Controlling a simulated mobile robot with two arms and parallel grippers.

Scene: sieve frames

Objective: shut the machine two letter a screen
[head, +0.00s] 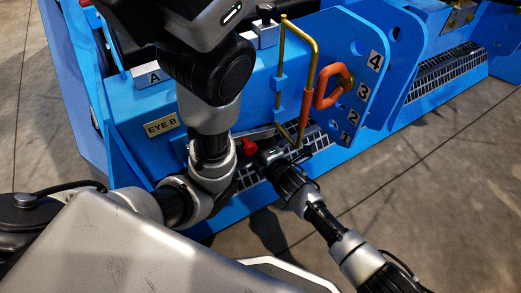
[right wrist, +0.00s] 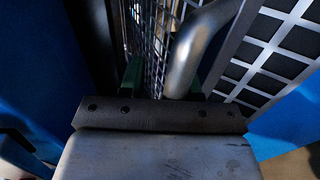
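A blue machine (head: 255,90) fills the upper middle of the head view, with an "A" plate (head: 153,78) and an "EYE B" plate (head: 161,126) at its left. A mesh screen (head: 318,138) shows low on its front, partly hidden by my arms. My right gripper (head: 266,157) is at the machine front beside this mesh. In the right wrist view its two green fingers (right wrist: 163,82) stand apart, with a silver bar (right wrist: 190,55) close to the right finger and a gap to the left one. Contact cannot be told. My left arm crosses the machine; its gripper is out of view.
An orange loop handle (head: 334,86) stands beside a blue plate numbered 1 to 4 (head: 357,100). A bent brass rod (head: 311,65) rises near it. A small red part (head: 249,147) is close to my right gripper. Concrete floor (head: 440,170) is clear at the right.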

